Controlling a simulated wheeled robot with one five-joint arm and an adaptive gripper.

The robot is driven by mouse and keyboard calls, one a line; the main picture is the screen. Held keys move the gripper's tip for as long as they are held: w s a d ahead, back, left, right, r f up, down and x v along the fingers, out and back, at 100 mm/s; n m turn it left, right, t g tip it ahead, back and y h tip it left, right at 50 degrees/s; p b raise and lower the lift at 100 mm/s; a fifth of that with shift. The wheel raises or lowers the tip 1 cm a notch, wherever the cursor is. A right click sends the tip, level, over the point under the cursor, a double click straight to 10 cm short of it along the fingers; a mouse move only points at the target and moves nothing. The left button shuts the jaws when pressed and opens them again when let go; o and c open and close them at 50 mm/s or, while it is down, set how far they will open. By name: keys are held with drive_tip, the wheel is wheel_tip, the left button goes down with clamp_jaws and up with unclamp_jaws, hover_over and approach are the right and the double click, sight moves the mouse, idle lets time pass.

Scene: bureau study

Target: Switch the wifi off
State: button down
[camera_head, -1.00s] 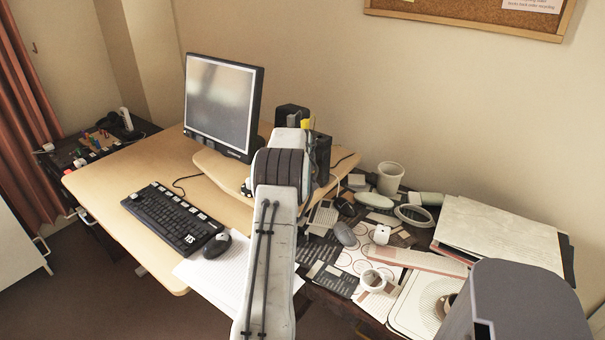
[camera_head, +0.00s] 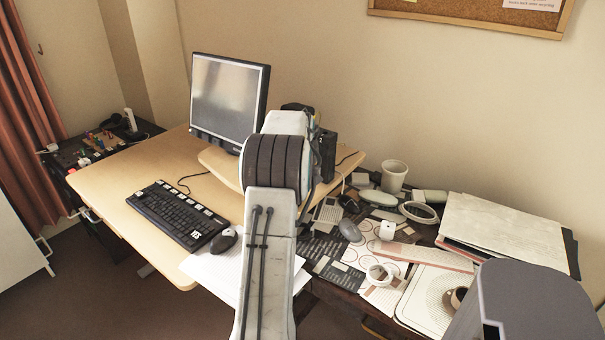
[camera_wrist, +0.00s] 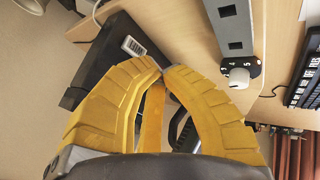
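In the wrist view, a dark box (camera_wrist: 97,72) with a small white label lies just beyond my left finger. A white knob (camera_wrist: 239,77) on a black dial with digits sits at the end of a grey slotted bar, right of the fingertips and apart from them. My gripper (camera_wrist: 164,70) has yellow fingers with tips together and nothing visible between them. My arm hides the gripper in the head view.
A monitor (camera_head: 228,100) stands left of my arm, with a keyboard (camera_head: 180,213) and mouse (camera_head: 223,240) in front. The right-hand table is crowded with a white cup (camera_head: 394,177), a mug (camera_head: 380,274), papers and folders (camera_head: 505,232). A grey rounded object (camera_head: 532,305) fills the lower right.

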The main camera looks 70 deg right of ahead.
drive_tip(key=shift+v, duration=1.3)
drive_tip(key=shift+s, duration=0.1)
drive_tip(key=s+a+f+m+g+y, duration=0.1)
drive_tip(key=s+a+f+m+y, duration=0.25)
drive_tip(key=a, duration=0.65)
drive_tip(key=a+f+m+g+y, duration=0.1)
drive_tip(key=a+f+m+y, duration=0.25)
drive_tip(key=a+f, duration=0.5)
drive_tip(key=w+a+r+n+t+p, duration=0.1)
drive_tip(key=a+r+n, duration=0.3)
drive_tip(key=a, duration=0.9)
drive_tip(key=w+a+r+n+t+p, duration=0.1)
drive_tip(key=w+a+r+n+p, duration=0.2)
drive_tip(key=a+r, duration=0.6)
drive_tip(key=w+a+r+n+t+p, duration=0.1)
drive_tip(key=a+r+n+p, duration=0.3)
drive_tip(key=a, duration=1.5)
wheel_tip(320, 180, up, 3)
drive_tip(key=shift+w+r+n+t, duration=0.1)
drive_tip(key=shift+w+n+t, duration=0.3)
drive_tip(key=shift+w+n, duration=0.6)
